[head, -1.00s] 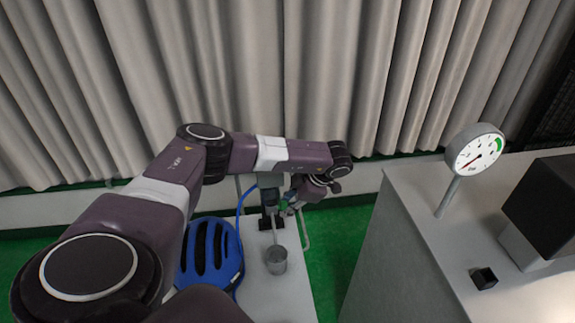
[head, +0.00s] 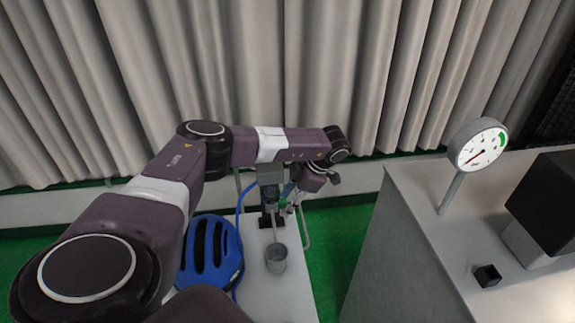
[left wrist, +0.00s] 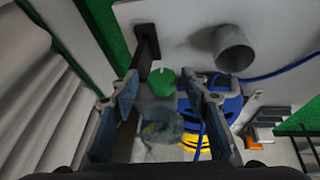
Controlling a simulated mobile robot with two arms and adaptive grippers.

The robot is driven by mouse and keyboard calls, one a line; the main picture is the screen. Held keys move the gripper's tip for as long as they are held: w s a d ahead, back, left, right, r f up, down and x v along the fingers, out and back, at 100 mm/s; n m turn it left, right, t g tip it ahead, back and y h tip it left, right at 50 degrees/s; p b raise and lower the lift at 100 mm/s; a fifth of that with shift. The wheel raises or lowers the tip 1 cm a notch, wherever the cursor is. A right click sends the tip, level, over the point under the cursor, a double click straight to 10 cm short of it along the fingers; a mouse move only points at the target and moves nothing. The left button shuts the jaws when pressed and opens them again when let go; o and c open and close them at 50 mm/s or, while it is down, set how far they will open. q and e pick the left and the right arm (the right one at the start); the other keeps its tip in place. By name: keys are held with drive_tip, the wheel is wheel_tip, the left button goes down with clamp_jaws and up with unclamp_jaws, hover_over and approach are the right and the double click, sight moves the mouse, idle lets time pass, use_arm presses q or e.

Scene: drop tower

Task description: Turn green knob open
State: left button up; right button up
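The green knob (left wrist: 162,82) shows in the left wrist view, near a dark post, just beyond and between the fingertips. My left gripper (left wrist: 160,88) is open, with one finger on each side of the knob and gaps visible. In the head view my left gripper (head: 289,194) is small and partly covered by my wrist, beside a grey upright valve fixture (head: 270,192). The knob cannot be made out clearly there. My right gripper is not in view.
A metal cup (head: 276,258) stands on the narrow white table (head: 275,300) in front of the fixture. A blue helmet (head: 213,254) and a blue hose lie to its left. A gauge (head: 480,148) and a small black cube (head: 487,276) stand on the right-hand counter.

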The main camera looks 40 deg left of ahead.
use_arm(q)
drive_tip(key=shift+d, duration=0.1)
drive_tip(key=v, duration=1.2)
drive_tip(key=shift+f, duration=0.15)
idle(0.3)
